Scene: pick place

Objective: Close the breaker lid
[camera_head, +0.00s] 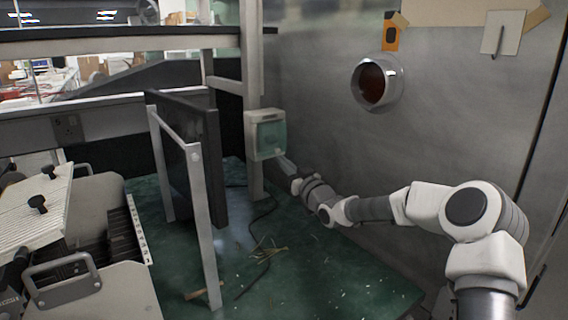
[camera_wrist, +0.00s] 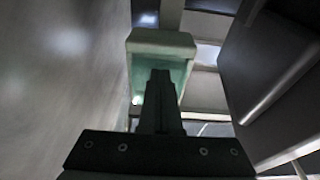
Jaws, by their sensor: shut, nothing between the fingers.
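The breaker box (camera_head: 264,135) is a small pale box with a green translucent lid (camera_head: 271,138), mounted upright beside a metal post. In the head view the lid looks flat against the box front, but I cannot tell whether it is fully closed. My gripper (camera_head: 285,162) is shut and empty, just below and right of the box. In the wrist view the box (camera_wrist: 160,42) is straight ahead, and my gripper's shut fingers (camera_wrist: 160,76) overlap the green lid (camera_wrist: 184,72), hiding its middle. I cannot tell whether the fingers touch it.
A dark panel (camera_head: 213,170) with a light frame stands left of the box, and it shows at the right of the wrist view (camera_wrist: 262,70). A grey wall (camera_head: 320,110) is close on the right. A black cable (camera_head: 262,215) and scraps lie on the green floor (camera_head: 335,270).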

